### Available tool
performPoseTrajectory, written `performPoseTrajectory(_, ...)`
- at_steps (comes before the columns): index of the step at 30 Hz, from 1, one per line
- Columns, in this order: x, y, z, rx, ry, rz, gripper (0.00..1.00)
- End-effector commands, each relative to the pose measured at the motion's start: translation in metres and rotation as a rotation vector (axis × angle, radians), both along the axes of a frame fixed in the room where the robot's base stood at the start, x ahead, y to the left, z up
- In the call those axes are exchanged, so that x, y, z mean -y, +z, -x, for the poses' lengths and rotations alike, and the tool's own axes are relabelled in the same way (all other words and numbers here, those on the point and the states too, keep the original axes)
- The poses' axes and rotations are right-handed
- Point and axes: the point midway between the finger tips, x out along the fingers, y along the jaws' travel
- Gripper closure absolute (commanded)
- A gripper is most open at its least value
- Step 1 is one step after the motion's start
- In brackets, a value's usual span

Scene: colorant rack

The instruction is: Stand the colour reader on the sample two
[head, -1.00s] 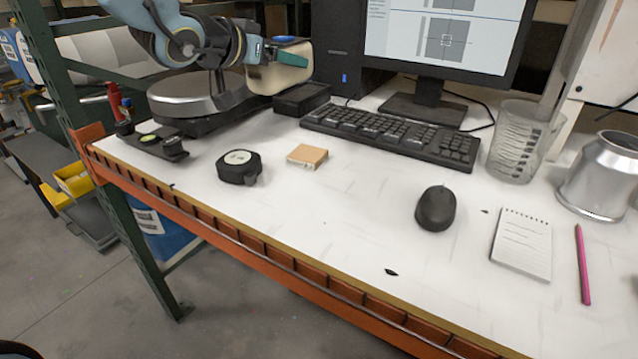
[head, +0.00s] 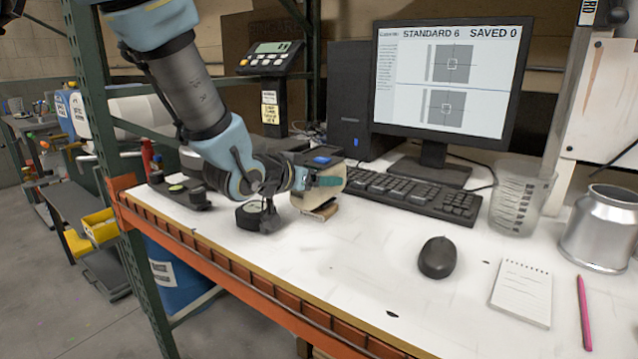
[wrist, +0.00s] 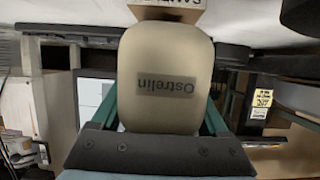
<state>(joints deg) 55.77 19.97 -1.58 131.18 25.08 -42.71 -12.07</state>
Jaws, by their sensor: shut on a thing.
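The colour reader (head: 309,202) is a cream, rounded device with a blue patch on top. My gripper (head: 330,181) is shut on it, with the green fingers on its sides. In the wrist view the reader (wrist: 165,52) fills the middle between my fingers (wrist: 162,118), its "Ostrelin" label upside down. The sample, a small light wooden block (head: 323,213), lies on the table just under the reader, partly hidden by it. Its partly cut-off lettering shows beyond the reader in the wrist view (wrist: 170,12). I cannot tell whether reader and block touch.
A black tape measure (head: 250,217) sits just left of the block. A keyboard (head: 415,195) and monitor (head: 445,85), reading "STANDARD 6 SAVED 0", are behind and right. A dark holder (head: 185,192) stands left. The table front around the mouse (head: 437,258) is mostly clear.

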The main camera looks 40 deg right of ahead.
Motion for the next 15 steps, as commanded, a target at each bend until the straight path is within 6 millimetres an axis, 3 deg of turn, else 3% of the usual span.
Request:
performPoseTrajectory(3, 0.0007, -0.0091, 0.0003, 0.000, -0.001, 0.003, 1.00)
performPoseTrajectory(15, 0.0006, -0.0143, -0.0001, 0.002, 0.000, 0.005, 1.00)
